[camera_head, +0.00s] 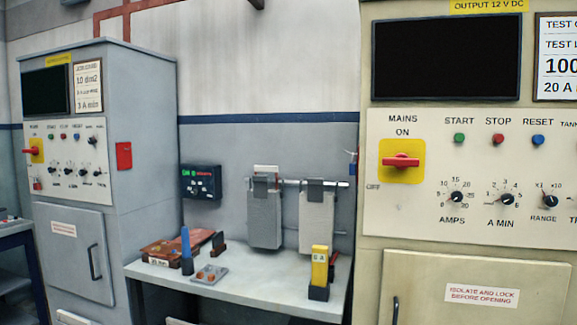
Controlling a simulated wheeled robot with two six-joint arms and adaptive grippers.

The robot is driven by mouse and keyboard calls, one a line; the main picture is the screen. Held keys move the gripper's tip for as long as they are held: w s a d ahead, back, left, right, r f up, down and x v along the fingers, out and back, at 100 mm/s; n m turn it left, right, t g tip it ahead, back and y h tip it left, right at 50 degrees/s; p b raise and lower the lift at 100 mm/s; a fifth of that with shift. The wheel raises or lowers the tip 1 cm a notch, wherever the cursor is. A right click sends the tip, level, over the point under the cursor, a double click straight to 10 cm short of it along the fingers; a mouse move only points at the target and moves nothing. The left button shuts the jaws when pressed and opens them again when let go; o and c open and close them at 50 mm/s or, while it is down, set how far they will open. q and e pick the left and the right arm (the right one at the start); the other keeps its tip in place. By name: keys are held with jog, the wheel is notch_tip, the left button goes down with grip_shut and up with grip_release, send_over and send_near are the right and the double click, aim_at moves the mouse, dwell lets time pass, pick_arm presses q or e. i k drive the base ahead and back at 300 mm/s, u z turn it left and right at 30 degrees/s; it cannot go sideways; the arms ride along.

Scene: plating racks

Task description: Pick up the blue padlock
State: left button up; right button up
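I cannot make out the blue padlock for sure. A small blue item (353,157) shows by the left edge of the near cabinet, above the end of a rail; it is too small and partly hidden to tell what it is. The near cabinet's red mains switch (401,161) on its yellow plate has no lock on it that I can see. Neither of my grippers is in view.
A grey bench (240,288) between the two cabinets holds a blue-handled tool (187,250), a brown folder (170,248), a small block (210,275) and a yellow meter (319,268). The near cabinet (470,240) fills the right side. The far cabinet (160,190) stands left.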

aim_at(352, 165)
jog(key=u, duration=0.2)
jog(key=i, duration=1.05)
jog(key=z, duration=0.4)
